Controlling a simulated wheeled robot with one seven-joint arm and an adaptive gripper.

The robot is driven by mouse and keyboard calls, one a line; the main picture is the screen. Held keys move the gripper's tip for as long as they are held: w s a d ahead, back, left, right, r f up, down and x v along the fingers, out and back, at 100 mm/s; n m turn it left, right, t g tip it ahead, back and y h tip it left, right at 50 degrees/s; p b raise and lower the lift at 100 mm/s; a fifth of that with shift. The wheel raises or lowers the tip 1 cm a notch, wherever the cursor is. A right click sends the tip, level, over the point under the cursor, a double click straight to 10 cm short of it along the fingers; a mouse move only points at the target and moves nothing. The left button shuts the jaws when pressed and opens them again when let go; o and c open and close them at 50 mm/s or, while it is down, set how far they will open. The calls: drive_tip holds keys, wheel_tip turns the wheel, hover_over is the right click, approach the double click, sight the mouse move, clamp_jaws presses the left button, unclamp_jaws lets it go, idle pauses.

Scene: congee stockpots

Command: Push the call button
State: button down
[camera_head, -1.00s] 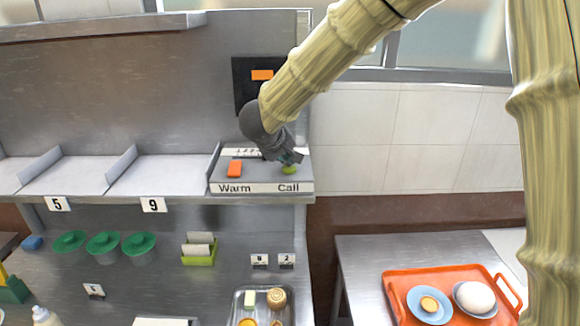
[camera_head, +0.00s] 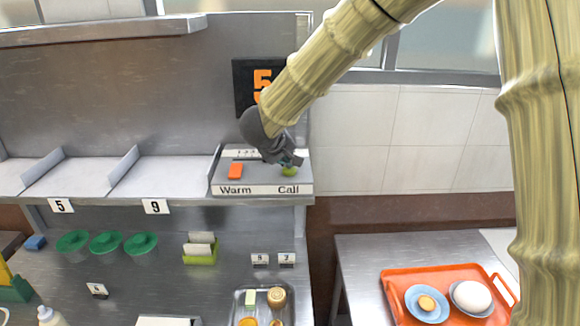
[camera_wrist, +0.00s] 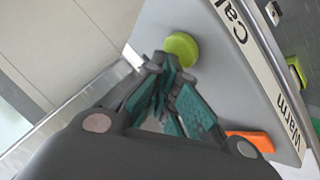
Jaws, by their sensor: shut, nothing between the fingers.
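The call button (camera_head: 289,171) is a round yellow-green cap above the word "Call" on the grey control box (camera_head: 262,189) on the shelf's right end. My gripper (camera_head: 297,160) is shut and empty, its tips right at the button in the head view and partly covering it. In the wrist view the call button (camera_wrist: 181,48) shows just beyond the shut fingertips of my gripper (camera_wrist: 168,62). I cannot tell whether the tips touch it. The orange button (camera_head: 235,171) above the word "Warm" sits to the left on the same box.
A dark display (camera_head: 245,90) behind my arm shows an orange 5. Shelf dividers (camera_head: 122,166) stand left of the box. Below are green-lidded cups (camera_head: 106,243) and a metal tray (camera_head: 238,306). An orange tray (camera_head: 398,302) with an egg stands at lower right.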

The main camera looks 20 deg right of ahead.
sight(286, 169)
drive_tip(key=shift+r+p, duration=0.3)
drive_tip(key=shift+p, duration=0.15)
wheel_tip(286, 169, up, 3)
drive_tip(key=p, duration=0.4)
drive_tip(key=shift+r+p, duration=0.6)
drive_tip(key=shift+r, duration=0.8)
